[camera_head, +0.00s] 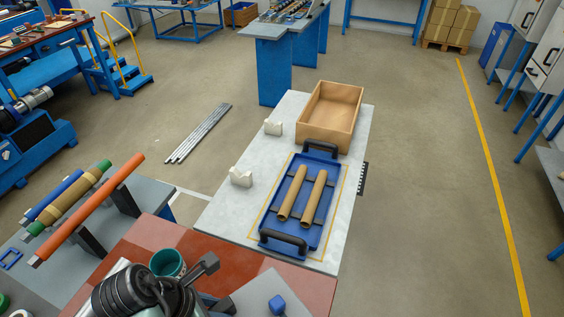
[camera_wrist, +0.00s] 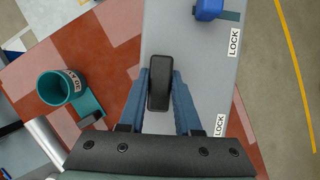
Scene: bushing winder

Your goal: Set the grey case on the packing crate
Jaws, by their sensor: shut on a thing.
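The grey case (camera_wrist: 205,60) is a flat grey body with "LOCK" labels and a blue latch; it also shows at the bottom of the head view (camera_head: 250,297). My gripper (camera_wrist: 160,88) is shut on its black handle (camera_wrist: 159,66), one blue finger on each side. The case is over the red-brown bench top (camera_head: 150,237); I cannot tell whether it touches it. An open wooden box (camera_head: 345,133), which may be the packing crate, stands at the far end of the pale table (camera_head: 225,212) and looks empty.
A blue tray (camera_head: 297,229) with black handles holds two brown tubes on the pale table. Two cream blocks stand to its left. A teal cup (camera_wrist: 54,88) is left of the case. A rack with coloured rods (camera_head: 93,208) stands at left. Floor right of the table is clear.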

